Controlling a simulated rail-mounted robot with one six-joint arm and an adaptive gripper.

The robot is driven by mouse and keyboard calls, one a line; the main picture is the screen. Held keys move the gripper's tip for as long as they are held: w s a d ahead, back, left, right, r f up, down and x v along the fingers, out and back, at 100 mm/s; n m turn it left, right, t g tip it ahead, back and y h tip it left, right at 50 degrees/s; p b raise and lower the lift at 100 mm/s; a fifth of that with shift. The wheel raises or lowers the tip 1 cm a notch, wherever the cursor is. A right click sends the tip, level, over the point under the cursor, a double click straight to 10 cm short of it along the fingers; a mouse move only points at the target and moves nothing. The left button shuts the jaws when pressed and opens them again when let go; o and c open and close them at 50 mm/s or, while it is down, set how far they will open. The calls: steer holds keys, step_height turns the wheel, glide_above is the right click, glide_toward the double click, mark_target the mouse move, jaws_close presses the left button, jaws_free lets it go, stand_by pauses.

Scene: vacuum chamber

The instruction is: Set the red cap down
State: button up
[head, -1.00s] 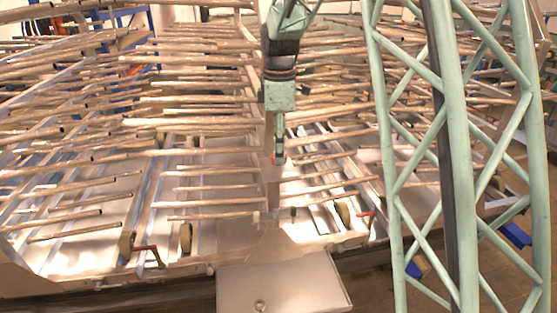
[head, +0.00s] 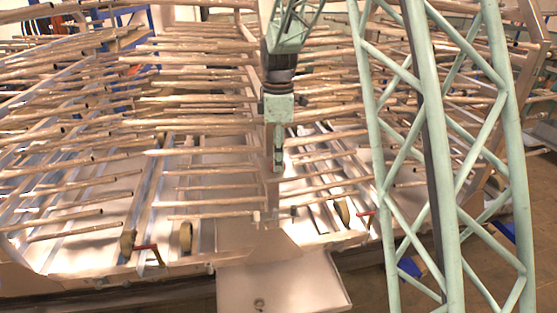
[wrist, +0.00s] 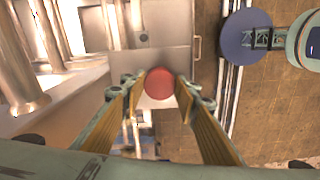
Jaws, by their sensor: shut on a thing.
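The red cap (wrist: 159,84) is a round red disc between my fingertips in the wrist view. My gripper (wrist: 160,80) is shut on it, with one finger on each side. In the head view my gripper (head: 278,166) points down near the middle of the rod rack, and the cap cannot be made out there. A flat grey plate (wrist: 168,58) shows behind and below the cap in the wrist view. I cannot tell how far the cap is above it.
Long metal rods (head: 195,125) stick out in rows on both sides of my arm. A pale flat panel (head: 283,287) stands at the front below the gripper. Large metal cylinders (wrist: 25,88) are at the left in the wrist view. Open brown floor (wrist: 268,120) shows at the right.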

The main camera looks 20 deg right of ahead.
steer(key=shift+f, duration=0.15)
steer(key=o, duration=0.7)
steer(key=shift+r+b, duration=0.3)
steer(key=shift+r, duration=5.85)
